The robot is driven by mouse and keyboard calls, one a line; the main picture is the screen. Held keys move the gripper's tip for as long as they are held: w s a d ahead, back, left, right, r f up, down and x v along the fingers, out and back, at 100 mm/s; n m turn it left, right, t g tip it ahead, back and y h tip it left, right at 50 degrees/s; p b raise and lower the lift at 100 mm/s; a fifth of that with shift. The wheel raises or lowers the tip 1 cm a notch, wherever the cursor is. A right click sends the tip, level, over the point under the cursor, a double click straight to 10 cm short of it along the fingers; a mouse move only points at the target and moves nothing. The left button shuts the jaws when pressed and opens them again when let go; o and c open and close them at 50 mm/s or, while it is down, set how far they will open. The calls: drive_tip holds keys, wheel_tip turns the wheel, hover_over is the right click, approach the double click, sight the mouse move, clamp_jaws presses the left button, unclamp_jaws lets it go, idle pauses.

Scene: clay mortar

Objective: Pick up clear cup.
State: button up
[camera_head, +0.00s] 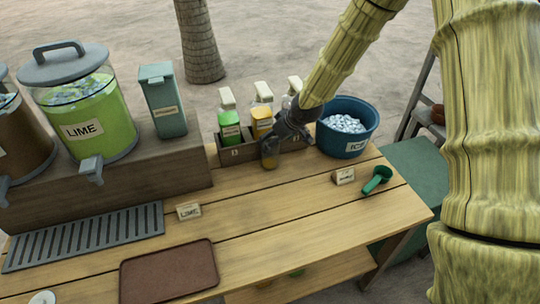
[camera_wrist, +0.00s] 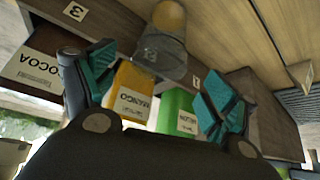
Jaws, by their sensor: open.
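A small clear cup (camera_head: 270,154) stands on the wooden table in front of the bottle crate, with a yellow-orange tint low in it. In the wrist view the clear cup (camera_wrist: 162,52) shows upside down, beyond the fingertips and roughly between them. My gripper (camera_head: 283,130) is just above and beside the cup in the head view, partly covering the crate. In the wrist view my gripper (camera_wrist: 155,80) has its two teal-padded fingers spread wide with nothing held between them. Whether a finger touches the cup I cannot tell.
A wooden crate (camera_head: 236,153) holds several labelled bottles right behind the cup. A blue ice bucket (camera_head: 333,141) stands to the right. A green scoop (camera_head: 377,180), a brown tray (camera_head: 170,270) and a lime dispenser (camera_head: 85,120) are also present. The table front is mostly clear.

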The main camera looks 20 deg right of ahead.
sight(270, 154)
drive_tip(key=shift+p+x, duration=0.8)
drive_tip(key=shift+x, duration=1.85)
drive_tip(key=shift+w+r, duration=0.1)
drive_tip(key=c, duration=1.3)
